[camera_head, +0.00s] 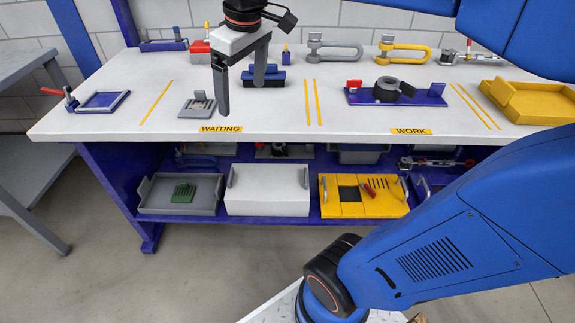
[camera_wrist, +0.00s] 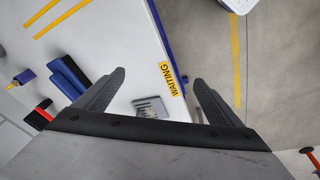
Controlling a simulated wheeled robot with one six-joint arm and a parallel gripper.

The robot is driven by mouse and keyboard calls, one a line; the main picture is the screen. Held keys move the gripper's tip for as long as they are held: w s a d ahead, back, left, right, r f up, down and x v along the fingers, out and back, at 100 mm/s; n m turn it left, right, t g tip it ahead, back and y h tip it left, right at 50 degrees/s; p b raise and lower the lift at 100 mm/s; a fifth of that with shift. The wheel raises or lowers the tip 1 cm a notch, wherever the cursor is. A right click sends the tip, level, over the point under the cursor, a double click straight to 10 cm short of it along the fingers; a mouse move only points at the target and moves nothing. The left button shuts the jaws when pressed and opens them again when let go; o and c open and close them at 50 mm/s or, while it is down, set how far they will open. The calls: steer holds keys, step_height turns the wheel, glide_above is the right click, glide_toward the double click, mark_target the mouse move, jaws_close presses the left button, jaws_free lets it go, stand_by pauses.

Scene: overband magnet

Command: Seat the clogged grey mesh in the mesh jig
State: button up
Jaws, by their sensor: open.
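The clogged grey mesh (camera_head: 198,106), a small grey plate with an upright tab, lies on the white bench behind the WAITING label. It also shows between my fingers in the wrist view (camera_wrist: 150,107), partly cut off by the gripper body. What looks like the mesh jig (camera_head: 103,102), a flat blue frame with a red-handled clamp at its left, lies at the bench's left end. It appears empty. My gripper (camera_head: 241,100) is open and empty, pointing down above the bench, a little right of the mesh and apart from it.
A blue block (camera_head: 264,78) stands just behind my gripper. A blue fixture with a black ring (camera_head: 393,91) sits near the WORK label. A yellow tray (camera_head: 533,101) is at the right end. Shackles line the back.

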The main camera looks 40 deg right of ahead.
steer(key=s+d+f+m+t, duration=0.2)
steer(key=s+f+m, duration=0.2)
steer(key=s+f, duration=1)
steer(key=shift+d+f+m, duration=0.15)
steer(key=shift+f+m, duration=0.1)
steer(key=shift+m, duration=0.15)
